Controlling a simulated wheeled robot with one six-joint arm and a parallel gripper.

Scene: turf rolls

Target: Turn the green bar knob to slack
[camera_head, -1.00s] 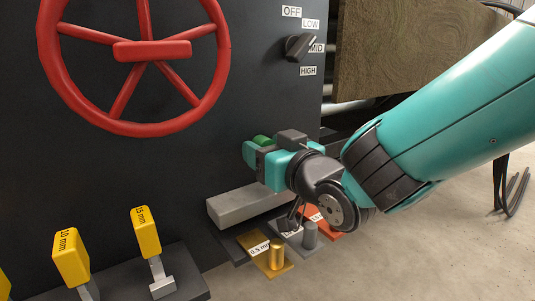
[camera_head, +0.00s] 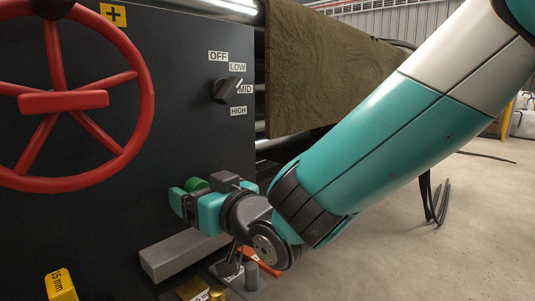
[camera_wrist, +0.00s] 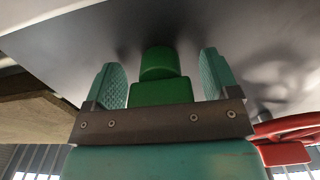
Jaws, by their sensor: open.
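The green bar knob (camera_wrist: 160,75) sits on the dark panel (camera_head: 190,100). In the wrist view it lies between the two teal finger pads of my gripper (camera_wrist: 166,80), with a gap on each side. In the head view only a small part of the green knob (camera_head: 196,185) shows, at the gripper's far end. My gripper (camera_head: 184,200) is open around the knob, close to the panel. Any slack label is hidden or out of view.
A large red handwheel (camera_head: 75,100) is at left on the panel. A black selector (camera_head: 228,89) with OFF, LOW, MID and HIGH labels is above my gripper. A grey bar (camera_head: 180,255) and coloured weights are below. A yellow 15 mm lever (camera_head: 60,285) is at lower left.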

